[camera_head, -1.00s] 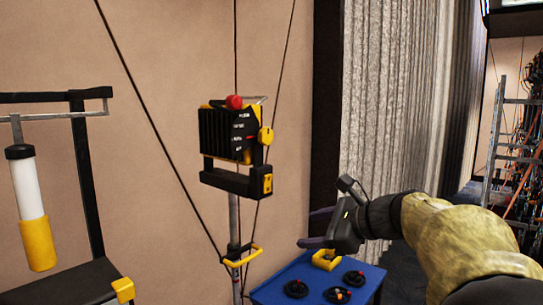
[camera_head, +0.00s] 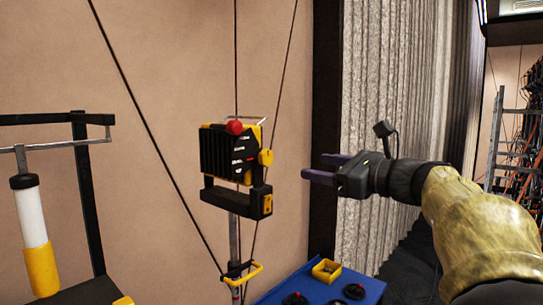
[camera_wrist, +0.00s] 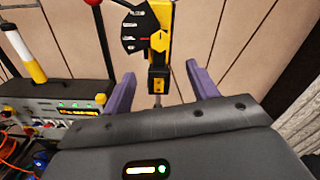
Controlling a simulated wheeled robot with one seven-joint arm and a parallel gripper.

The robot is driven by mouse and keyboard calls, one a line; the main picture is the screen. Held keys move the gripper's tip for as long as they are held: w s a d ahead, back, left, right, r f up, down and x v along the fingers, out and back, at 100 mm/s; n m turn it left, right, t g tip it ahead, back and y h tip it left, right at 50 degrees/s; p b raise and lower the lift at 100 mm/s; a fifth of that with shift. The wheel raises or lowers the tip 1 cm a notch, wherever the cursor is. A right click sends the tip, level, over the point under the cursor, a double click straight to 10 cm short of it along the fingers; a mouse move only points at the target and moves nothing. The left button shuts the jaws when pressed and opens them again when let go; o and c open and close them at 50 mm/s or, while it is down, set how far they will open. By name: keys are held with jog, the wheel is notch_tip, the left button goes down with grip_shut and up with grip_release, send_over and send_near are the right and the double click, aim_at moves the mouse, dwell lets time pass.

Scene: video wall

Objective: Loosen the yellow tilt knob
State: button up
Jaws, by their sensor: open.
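The yellow tilt knob (camera_head: 266,157) sits on the right side of a black and yellow boxy head (camera_head: 228,153) mounted on a pole. In the wrist view the knob (camera_wrist: 158,41) shows just above the middle, beside a black dial plate with white and red marks (camera_wrist: 137,30). My gripper (camera_head: 304,174) is open and empty, to the right of the knob and slightly lower, with a clear gap between. In the wrist view its two purple fingers (camera_wrist: 162,85) stand apart on either side below the knob. Nothing is between the fingertips and the knob.
A red ball knob (camera_head: 234,127) tops the head. A yellow clamp handle (camera_head: 243,274) is lower down. A white and yellow cylinder (camera_head: 35,235) hangs at left.

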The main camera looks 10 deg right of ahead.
aim_at(268, 159)
jog(key=p+x, duration=0.5)
jog(key=x, duration=0.8)
jog(key=shift+w+a, duration=0.1)
jog(key=shift+w, duration=0.15)
jog(key=shift+w+a+p, duration=0.2)
jog(key=shift+a+p, duration=0.1)
jog(key=shift+a, duration=0.1)
jog(key=shift+d, duration=0.1)
jog(key=c, duration=1)
